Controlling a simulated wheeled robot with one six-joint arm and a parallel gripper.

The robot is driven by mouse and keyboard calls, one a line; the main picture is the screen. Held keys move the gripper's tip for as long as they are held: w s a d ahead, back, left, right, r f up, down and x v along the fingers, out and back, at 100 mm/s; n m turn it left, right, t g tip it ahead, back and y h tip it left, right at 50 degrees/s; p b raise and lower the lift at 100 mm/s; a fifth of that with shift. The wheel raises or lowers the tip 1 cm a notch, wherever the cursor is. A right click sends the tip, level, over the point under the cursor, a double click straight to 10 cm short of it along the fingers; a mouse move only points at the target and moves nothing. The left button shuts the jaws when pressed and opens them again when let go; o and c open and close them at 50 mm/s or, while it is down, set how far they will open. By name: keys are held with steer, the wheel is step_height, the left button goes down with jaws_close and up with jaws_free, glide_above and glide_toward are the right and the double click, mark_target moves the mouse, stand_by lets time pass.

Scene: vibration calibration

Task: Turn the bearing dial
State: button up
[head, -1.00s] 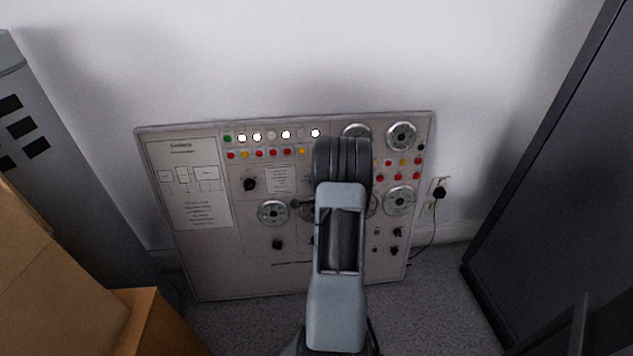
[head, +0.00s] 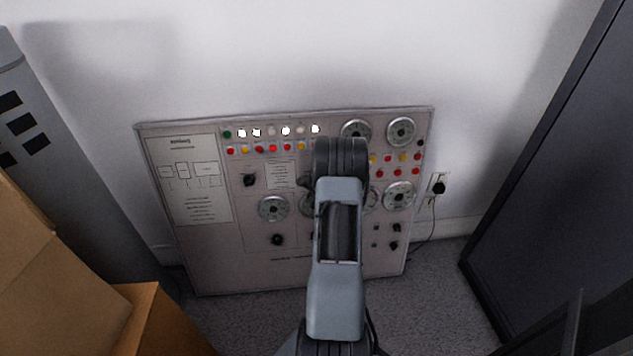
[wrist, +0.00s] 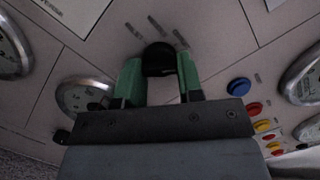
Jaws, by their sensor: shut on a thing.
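The control panel (head: 210,275) leans against the wall, with round metal dials, black knobs and coloured buttons on it. In the wrist view my gripper (wrist: 160,75) has its two green fingers on either side of a black knob (wrist: 159,56) on the panel face. The fingers are shut on this knob. Short printed marks fan out above it. In the head view my arm hides the gripper and the knob it holds. I cannot read which knob is labelled as the bearing dial.
A round gauge (wrist: 84,97) is left of the fingers, and a blue button (wrist: 239,86) is to their right. Cardboard boxes (head: 50,270) stand at the left, a dark cabinet (head: 560,170) at the right. A plug and cable (head: 438,188) are beside the panel.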

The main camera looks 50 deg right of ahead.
steer(key=shift+m, duration=1.3)
steer(key=shift+h, duration=0.3)
steer(key=o, duration=0.9)
steer(key=p+v, duration=0.2)
steer(key=v, duration=1.1)
steer(key=shift+s+a, duration=0.2)
steer(key=shift+s, duration=0.15)
